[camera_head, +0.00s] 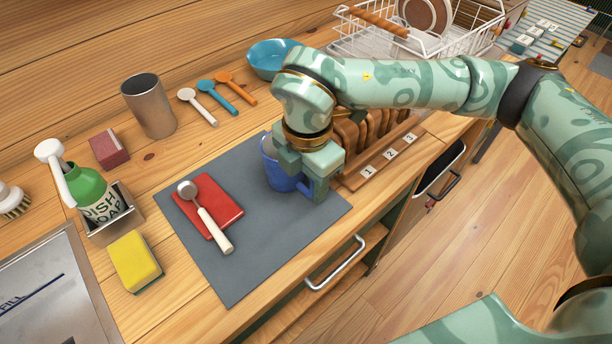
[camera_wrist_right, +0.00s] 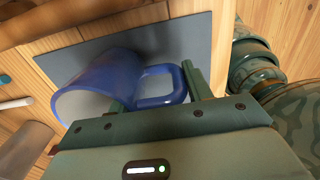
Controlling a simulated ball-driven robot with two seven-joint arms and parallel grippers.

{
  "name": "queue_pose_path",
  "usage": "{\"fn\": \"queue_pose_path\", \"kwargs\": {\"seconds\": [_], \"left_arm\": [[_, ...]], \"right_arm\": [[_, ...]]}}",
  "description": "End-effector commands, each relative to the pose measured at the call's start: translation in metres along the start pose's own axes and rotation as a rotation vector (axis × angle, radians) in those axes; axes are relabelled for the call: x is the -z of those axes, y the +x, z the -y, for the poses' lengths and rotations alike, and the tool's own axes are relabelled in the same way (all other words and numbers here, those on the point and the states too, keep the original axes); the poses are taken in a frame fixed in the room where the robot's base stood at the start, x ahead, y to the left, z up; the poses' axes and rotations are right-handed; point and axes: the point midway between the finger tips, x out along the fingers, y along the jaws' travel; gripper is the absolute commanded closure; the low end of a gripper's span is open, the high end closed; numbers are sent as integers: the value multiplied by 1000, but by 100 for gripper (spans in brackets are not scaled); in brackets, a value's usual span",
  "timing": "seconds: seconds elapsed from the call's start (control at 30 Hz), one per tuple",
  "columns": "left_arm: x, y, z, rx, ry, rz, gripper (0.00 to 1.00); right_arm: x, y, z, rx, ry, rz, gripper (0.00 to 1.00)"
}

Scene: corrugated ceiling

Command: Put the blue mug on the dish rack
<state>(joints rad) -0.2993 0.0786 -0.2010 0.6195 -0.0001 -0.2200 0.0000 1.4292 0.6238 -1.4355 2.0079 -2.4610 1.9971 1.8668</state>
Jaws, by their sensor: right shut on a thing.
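The blue mug (camera_head: 283,177) stands at the right end of the grey mat (camera_head: 240,269) on the counter. My right gripper (camera_head: 316,186) reaches down over the mug and is shut on it at the handle side. In the right wrist view the mug (camera_wrist_right: 95,88) shows its pale inside and its handle (camera_wrist_right: 158,84) lies between the gripper's fingers (camera_wrist_right: 155,90). Whether the mug touches the mat is hard to tell. The white wire dish rack (camera_head: 421,45) stands at the back right, holding a brown-and-white plate. My left gripper is not in view.
A wooden holder with numbered slots (camera_head: 384,158) stands just right of the mug. A teal bowl (camera_head: 271,58) sits behind it. A metal cup (camera_head: 149,106) and soap bottle (camera_head: 92,195) stand left.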

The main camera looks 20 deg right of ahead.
Motion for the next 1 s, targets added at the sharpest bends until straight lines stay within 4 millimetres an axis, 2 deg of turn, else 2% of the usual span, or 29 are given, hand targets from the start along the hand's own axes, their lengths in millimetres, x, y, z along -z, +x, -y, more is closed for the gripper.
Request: {"fn": "queue_pose_path", "kwargs": {"seconds": [0.1,0.13,0.2,0.47,0.57,0.67,1.0], "left_arm": [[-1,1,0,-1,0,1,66],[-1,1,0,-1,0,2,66],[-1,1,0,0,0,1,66],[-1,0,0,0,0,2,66],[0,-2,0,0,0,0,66],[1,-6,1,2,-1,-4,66],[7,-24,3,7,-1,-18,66]], "right_arm": [[0,2,0,-1,0,0,91],[0,3,0,0,0,0,48],[0,2,0,0,0,0,29],[0,2,0,0,0,0,29],[0,-4,0,-2,0,0,29],[0,-21,-1,-6,1,1,29],[0,-98,-1,-6,0,1,29]]}}
